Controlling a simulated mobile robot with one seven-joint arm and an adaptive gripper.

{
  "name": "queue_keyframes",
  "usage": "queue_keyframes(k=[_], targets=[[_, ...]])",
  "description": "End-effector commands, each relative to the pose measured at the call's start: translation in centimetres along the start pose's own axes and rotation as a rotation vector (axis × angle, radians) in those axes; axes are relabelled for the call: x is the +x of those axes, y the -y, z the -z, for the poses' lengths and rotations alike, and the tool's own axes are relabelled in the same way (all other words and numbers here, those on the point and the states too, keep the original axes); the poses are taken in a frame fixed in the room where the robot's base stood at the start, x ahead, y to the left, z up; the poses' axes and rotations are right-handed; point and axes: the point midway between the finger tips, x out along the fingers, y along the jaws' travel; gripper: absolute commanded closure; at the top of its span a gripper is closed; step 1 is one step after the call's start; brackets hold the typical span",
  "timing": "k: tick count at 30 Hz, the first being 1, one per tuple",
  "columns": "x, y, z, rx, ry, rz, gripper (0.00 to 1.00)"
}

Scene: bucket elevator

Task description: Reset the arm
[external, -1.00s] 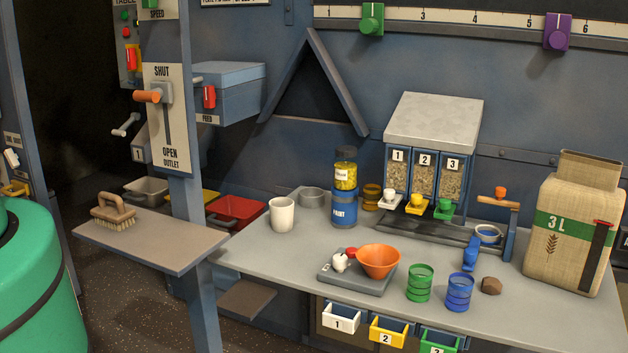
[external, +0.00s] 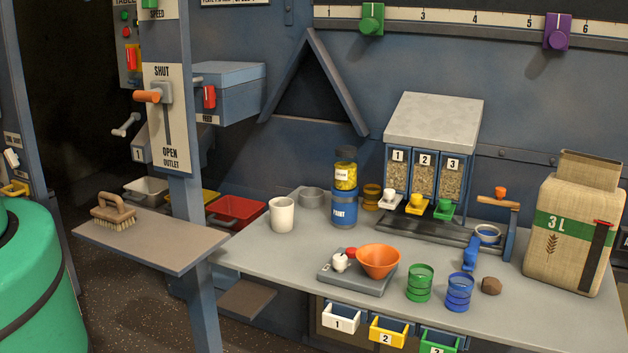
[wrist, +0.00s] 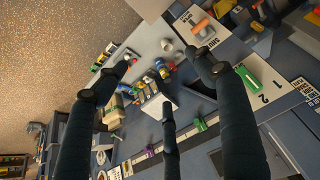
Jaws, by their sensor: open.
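My gripper (wrist: 160,75) shows in the wrist view with its three dark fingers spread wide. Nothing is between them. The wrist view looks past the fingers at the workbench and the blue wall panel, which appear turned and small. The arm does not show in the external view. In that view the grey bench (external: 290,262) holds an orange bowl (external: 379,261) on a grey scale (external: 340,279), a white cup (external: 282,214), and a yellow-filled jar (external: 345,172) on a blue paint can (external: 344,208).
A green cup (external: 419,283), a blue cup (external: 459,291) and a brown lump (external: 491,286) stand near the bench front. A grain dispenser (external: 432,130) and a 3L sack (external: 572,240) stand behind. A brush (external: 114,211) lies on the left shelf (external: 165,243). A green rounded body (external: 35,275) fills the lower left.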

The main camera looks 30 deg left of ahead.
Motion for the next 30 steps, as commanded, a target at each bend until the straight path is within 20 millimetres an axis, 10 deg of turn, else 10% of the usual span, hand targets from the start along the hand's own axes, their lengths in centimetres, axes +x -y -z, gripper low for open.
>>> queue_keyframes(k=[30], targets=[[10.2, 0.0, -5.5, 0.0, 0.0, 0.0, 0.31]])
